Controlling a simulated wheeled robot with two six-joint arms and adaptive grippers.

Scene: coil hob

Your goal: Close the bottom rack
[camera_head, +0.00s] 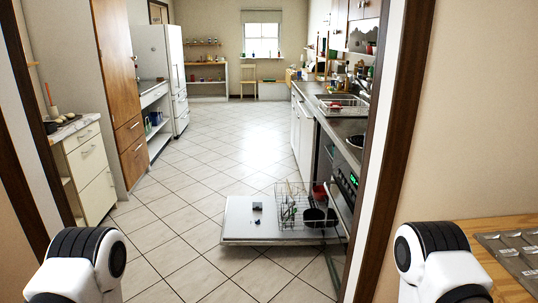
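The bottom rack (290,212) is a wire basket pulled out over the lowered dishwasher door (237,227), low above the tiled floor. A dark pot or pan (317,217) sits in its right part, with a red item (319,193) behind it. Thin greenish items stand at its left. The dishwasher opening is in the counter's side and its inside is hidden from here. White and black parts of my two arms show at the bottom left and bottom right corners. Neither gripper is in view.
A doorway frames the kitchen, with its right jamb (397,130) close to the dishwasher. The tiled floor (190,190) is clear left of the door. A counter with sink (343,104) runs along the right. Cabinets (90,170) stand left. A wooden table (480,235) is at right.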

